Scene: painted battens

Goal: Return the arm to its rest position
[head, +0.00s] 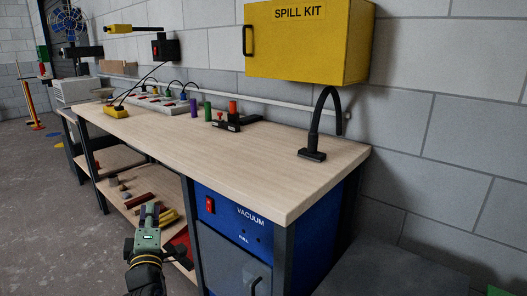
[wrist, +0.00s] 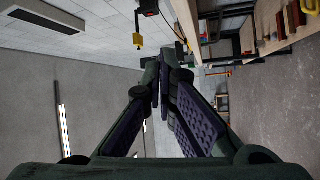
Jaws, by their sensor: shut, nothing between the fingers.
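My gripper (head: 149,216) is in front of the workbench in the head view, low at the left end of the cabinet, before the lower shelves. In the wrist view my gripper (wrist: 159,92) shows its two dark padded fingers drawn together at the tips, with nothing between them. The arm reaches up from the bottom edge of the head view. It looks apart from the bench, though the gripper overlaps the shelf items in the picture.
The wooden workbench (head: 245,150) runs along the wall, with a black lamp (head: 313,140) at its right. A blue vacuum cabinet (head: 252,222) stands below. Painted battens (head: 139,200) lie on the lower shelf. A yellow spill kit cabinet (head: 300,45) hangs above. Floor (head: 60,220) at left is clear.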

